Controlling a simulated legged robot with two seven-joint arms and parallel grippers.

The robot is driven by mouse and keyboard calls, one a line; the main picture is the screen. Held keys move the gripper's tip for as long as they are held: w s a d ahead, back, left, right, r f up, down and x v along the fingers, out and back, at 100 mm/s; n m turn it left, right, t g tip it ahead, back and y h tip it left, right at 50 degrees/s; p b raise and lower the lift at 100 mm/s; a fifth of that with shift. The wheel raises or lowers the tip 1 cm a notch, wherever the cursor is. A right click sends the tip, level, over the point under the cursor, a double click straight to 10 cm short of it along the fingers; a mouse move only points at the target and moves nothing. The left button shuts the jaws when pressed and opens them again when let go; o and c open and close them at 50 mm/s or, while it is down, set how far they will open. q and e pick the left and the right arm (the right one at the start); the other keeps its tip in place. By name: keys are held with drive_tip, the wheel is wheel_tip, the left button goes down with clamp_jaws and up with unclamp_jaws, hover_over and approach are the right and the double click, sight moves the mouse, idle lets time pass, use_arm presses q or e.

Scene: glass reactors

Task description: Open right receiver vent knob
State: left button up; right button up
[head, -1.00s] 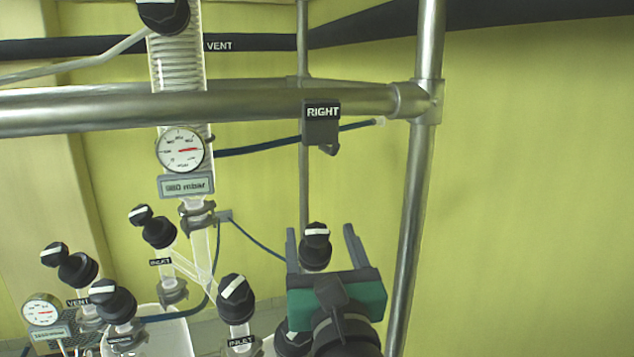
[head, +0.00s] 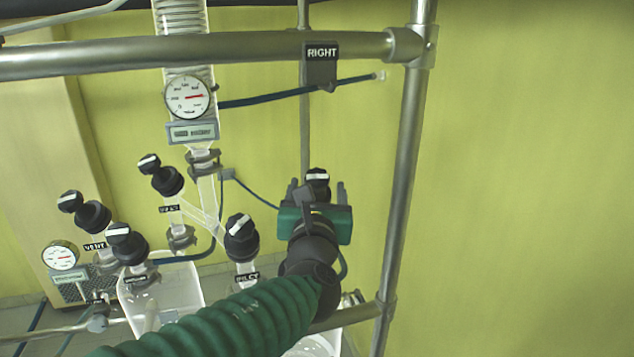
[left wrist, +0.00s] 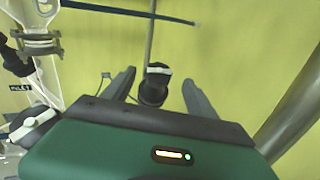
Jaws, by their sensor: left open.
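A black knob with a white bar on top (head: 317,176) stands beyond my left gripper (head: 316,187), below the RIGHT sign. Any label on it is hidden by the gripper. In the left wrist view this knob (left wrist: 154,85) is between the two fingers of my left gripper (left wrist: 158,79), with gaps on both sides. Its white bar lies roughly crosswise there. The left gripper is open and empty. My right gripper is not in view.
The INLET knob (head: 241,238) stands close left of my left gripper. A metal upright (head: 402,180) rises on the right, and a horizontal rail (head: 240,46) crosses above. More knobs, including the VENT one (head: 92,216), stand at left. The yellow wall area at right is clear.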

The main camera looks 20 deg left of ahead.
sight(315, 178)
use_arm(q)
drive_tip(key=x, duration=0.6)
drive_tip(key=shift+w+d+f, duration=0.15)
drive_tip(key=shift+d+f, duration=0.1)
drive_tip(key=shift+w+a, duration=0.2)
drive_tip(key=shift+s+a+r, duration=0.15)
drive_tip(key=shift+s+a, duration=0.15)
drive_tip(key=shift+a, duration=0.05)
drive_tip(key=shift+w+d, duration=0.2)
drive_tip(key=shift+d, duration=0.05)
drive_tip(key=c, duration=1.4)
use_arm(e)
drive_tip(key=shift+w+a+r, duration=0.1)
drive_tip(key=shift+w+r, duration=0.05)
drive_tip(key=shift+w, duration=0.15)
use_arm(q)
drive_tip(key=shift+p, duration=0.3)
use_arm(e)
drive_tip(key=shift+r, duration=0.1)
